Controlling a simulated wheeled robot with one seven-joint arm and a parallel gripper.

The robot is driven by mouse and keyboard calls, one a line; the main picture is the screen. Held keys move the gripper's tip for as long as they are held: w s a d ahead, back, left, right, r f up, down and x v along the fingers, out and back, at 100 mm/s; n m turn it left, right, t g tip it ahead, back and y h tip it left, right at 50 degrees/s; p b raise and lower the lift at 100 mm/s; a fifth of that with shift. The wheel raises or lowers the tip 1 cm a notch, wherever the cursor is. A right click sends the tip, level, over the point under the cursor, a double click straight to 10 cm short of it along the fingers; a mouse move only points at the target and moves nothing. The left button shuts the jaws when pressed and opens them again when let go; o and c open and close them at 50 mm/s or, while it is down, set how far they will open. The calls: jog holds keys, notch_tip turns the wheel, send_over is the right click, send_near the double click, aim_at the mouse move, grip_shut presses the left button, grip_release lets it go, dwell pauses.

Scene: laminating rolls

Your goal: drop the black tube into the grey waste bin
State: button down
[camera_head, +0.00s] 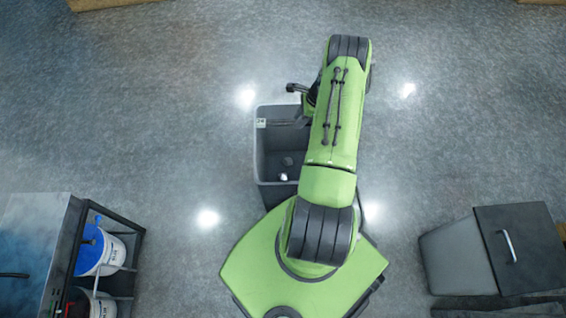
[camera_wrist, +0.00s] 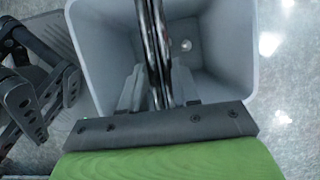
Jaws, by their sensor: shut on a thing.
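The grey waste bin (camera_head: 262,150) stands open on the floor, left of my arm in the head view. Its pale walls fill much of the wrist view (camera_wrist: 100,45). My gripper (camera_wrist: 157,88) is shut on the black tube (camera_wrist: 155,40), a dark, shiny, long piece running up the wrist picture between the fingers. The tube and fingers overlap the bin's opening in that view; their height above the rim is hard to tell. In the head view my gripper (camera_head: 292,122) shows at the bin's upper part, and the tube is not clearly distinguishable there.
A dark rack with white buckets (camera_head: 101,252) stands at lower left beside a grey cabinet (camera_head: 35,245). A grey box-like unit with a handle (camera_head: 515,250) stands at lower right. Bright spots inside the bin may be reflections.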

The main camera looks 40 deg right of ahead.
jog(key=shift+a+f+b, duration=0.1)
jog(key=shift+f+b, duration=0.2)
jog(key=shift+f, duration=0.15)
notch_tip(320, 180, down, 5)
jog(key=b, duration=0.3)
jog(key=c, duration=0.8)
grip_release()
jog(key=shift+o, duration=0.2)
jog(key=shift+r, duration=0.1)
jog(key=p+v, duration=0.5)
jog(key=v, duration=1)
jog(key=shift+s+r, duration=0.2)
jog(key=shift+r, duration=0.15)
